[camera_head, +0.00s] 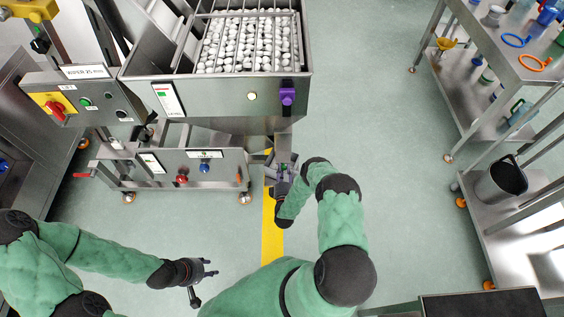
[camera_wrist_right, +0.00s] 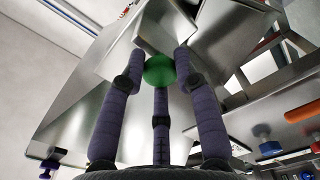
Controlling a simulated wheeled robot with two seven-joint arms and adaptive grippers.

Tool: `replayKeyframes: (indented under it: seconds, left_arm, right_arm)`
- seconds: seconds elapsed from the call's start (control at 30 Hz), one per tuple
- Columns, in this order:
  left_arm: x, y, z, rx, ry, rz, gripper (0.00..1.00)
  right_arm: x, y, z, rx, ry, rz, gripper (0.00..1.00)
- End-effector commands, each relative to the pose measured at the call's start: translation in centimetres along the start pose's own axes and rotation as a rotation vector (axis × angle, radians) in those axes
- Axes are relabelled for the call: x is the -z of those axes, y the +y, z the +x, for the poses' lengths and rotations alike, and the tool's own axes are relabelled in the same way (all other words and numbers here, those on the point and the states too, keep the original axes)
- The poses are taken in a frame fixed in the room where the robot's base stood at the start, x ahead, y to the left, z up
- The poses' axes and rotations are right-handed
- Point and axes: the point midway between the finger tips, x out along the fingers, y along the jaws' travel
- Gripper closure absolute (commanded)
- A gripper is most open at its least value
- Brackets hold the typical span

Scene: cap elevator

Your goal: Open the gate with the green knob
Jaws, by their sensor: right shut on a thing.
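The green knob (camera_wrist_right: 159,70) shows in the right wrist view, between the fingers of my right gripper (camera_wrist_right: 158,78). The fingers are closed around it. The knob joins a bare metal plate (camera_wrist_right: 165,25), which looks like the gate, at the hopper's chute.
White caps (camera_head: 245,45) fill the hopper. The lower panel has a red knob (camera_head: 182,178) and a blue knob (camera_head: 205,167). A bench (camera_head: 490,45) and a cart with a bucket (camera_head: 500,180) stand right. Floor between is clear.

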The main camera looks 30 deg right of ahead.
Motion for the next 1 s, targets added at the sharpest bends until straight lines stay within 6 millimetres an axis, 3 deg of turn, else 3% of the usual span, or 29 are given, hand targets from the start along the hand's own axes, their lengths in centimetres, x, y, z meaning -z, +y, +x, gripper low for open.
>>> replayKeyframes:
  seconds: [0.23, 0.27, 0.33, 0.73, 1.0]
  left_arm:
    - [0.1, 0.0, 0.1, 0.0, 0.002, 0.0, 0.6]
    - [0.1, 0.0, 0.1, 0.0, 0.002, 0.0, 0.6]
    - [0.1, 0.0, 0.1, 0.0, 0.002, 0.0, 0.6]
    - [0.1, 0.0, 0.1, 0.0, 0.002, 0.0, 0.6]
    - [0.1, 0.0, 0.1, 0.0, 0.002, 0.0, 0.6]
  right_arm:
    - [-0.4, 0.0, 0.1, -0.003, -0.011, -0.002, 1.0]
    - [-0.4, 0.0, 0.1, -0.003, -0.011, -0.002, 0.63]
    - [-0.4, 0.0, 0.1, -0.003, -0.01, -0.002, 0.44]
    - [-0.2, 0.1, -0.2, -0.003, -0.004, -0.001, 0.44]
    - [-0.2, 0.0, -4.2, 0.0, -0.004, 0.0, 0.44]
